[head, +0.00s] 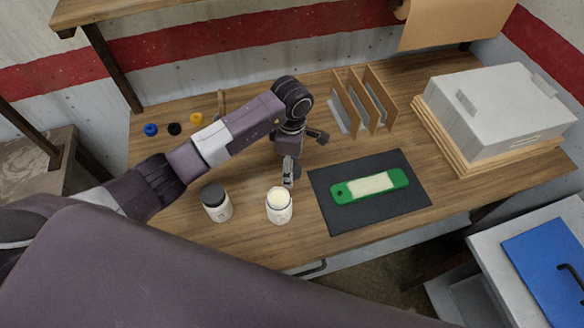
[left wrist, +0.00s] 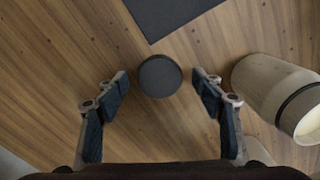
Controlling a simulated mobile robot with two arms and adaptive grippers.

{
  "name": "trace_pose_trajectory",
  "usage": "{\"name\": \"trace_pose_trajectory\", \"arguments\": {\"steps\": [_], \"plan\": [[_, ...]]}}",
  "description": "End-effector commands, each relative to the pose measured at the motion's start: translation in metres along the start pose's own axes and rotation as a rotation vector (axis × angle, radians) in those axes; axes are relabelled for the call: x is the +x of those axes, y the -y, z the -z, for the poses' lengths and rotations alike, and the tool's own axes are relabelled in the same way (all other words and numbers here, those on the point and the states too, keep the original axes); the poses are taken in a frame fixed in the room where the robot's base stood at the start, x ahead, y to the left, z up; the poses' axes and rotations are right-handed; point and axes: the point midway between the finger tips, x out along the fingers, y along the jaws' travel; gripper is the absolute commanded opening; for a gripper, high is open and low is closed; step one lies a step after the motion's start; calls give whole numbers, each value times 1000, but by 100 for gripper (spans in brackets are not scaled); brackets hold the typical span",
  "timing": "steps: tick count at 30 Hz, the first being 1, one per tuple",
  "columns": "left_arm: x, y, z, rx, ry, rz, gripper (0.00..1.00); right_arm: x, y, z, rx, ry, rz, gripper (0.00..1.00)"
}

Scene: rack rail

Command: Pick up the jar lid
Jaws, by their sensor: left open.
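The jar lid (left wrist: 160,76) is a dark grey disc lying flat on the wooden table. In the left wrist view it appears between the fingertips of my left gripper (left wrist: 160,82), with a gap on each side. The gripper is open and empty, pointing down over the lid. In the head view my left gripper (head: 288,172) is just behind the open jar (head: 279,207) and largely hides the lid. The open jar is white with a cream top and stands upright; it also shows at the right of the left wrist view (left wrist: 268,84). My right gripper is not in view.
A jar with a dark lid (head: 216,204) stands left of the open jar. A dark mat (head: 326,214) with a green-framed piece (head: 369,186) lies to the right. Wooden dividers (head: 363,97) and a grey box (head: 497,105) stand behind. Small coloured caps (head: 174,128) sit at the back left.

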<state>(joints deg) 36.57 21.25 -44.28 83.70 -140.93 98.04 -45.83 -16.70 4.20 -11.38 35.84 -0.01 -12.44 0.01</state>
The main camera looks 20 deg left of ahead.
Motion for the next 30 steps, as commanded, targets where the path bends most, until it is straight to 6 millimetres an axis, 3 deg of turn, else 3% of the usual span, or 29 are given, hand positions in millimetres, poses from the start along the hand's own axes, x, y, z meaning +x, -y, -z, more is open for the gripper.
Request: {"name": "trace_pose_trajectory", "arguments": {"steps": [1, 10, 23, 30], "plan": [[0, 0, 0, 0, 0, 0, 62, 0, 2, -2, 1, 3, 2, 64], [0, 0, 0, -1, 0, 0, 31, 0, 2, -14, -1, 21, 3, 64], [-6, -1, 0, -1, 1, -3, 30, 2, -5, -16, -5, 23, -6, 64], [-42, -3, 0, 0, 1, -8, 30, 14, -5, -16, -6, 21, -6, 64]]}}
